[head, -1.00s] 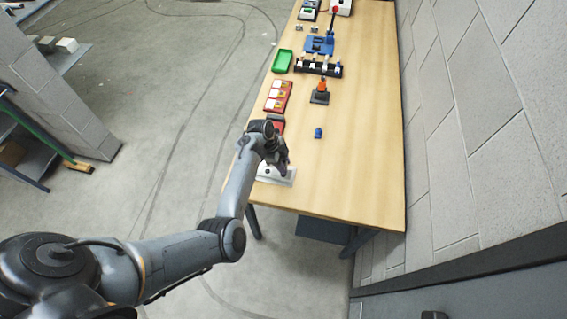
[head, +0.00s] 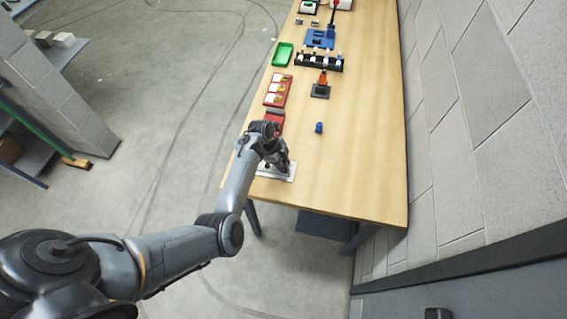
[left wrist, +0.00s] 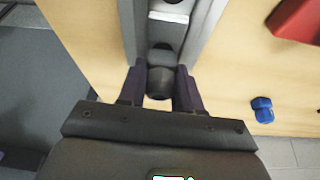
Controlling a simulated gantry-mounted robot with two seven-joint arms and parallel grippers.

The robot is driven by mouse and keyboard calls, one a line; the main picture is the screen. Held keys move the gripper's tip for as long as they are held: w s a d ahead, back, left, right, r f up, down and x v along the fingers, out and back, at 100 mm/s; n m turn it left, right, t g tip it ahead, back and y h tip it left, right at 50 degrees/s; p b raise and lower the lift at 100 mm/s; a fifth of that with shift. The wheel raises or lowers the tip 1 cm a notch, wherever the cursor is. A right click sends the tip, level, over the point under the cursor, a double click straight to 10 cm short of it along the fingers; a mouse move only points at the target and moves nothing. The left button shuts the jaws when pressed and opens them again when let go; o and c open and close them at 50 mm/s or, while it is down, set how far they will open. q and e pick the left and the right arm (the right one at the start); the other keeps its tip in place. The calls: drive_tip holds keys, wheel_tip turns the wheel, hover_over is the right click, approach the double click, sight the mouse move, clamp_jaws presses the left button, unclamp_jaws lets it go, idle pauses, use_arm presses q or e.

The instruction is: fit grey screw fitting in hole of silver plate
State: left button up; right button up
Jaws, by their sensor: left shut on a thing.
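The silver plate (head: 270,175) lies at the near left corner of the wooden table. My left gripper (head: 283,168) is over it and hides part of it. In the left wrist view the two dark fingers of my left gripper (left wrist: 158,90) are shut on the grey screw fitting (left wrist: 160,78), which has a dark rounded body. The silver plate (left wrist: 192,42) runs behind the fitting there, with a dark round opening at the top edge. I cannot tell whether the fitting touches the plate. My right gripper is not in view.
A small blue part (head: 319,128) lies alone right of the gripper. A red block (head: 276,116) and a red tray (head: 277,90) stand beyond the plate. Further back are a black stand with an orange part (head: 321,88), a black rack (head: 318,62) and a green bin (head: 283,54). The table's right side is clear.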

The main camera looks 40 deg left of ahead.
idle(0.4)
use_arm(q)
drive_tip(key=o, duration=1.1)
drive_tip(key=shift+f, duration=0.1)
drive_tip(key=p+v, duration=0.1)
drive_tip(key=v, duration=0.9)
drive_tip(key=shift+r, duration=0.4)
drive_tip(key=shift+s+a, duration=0.1)
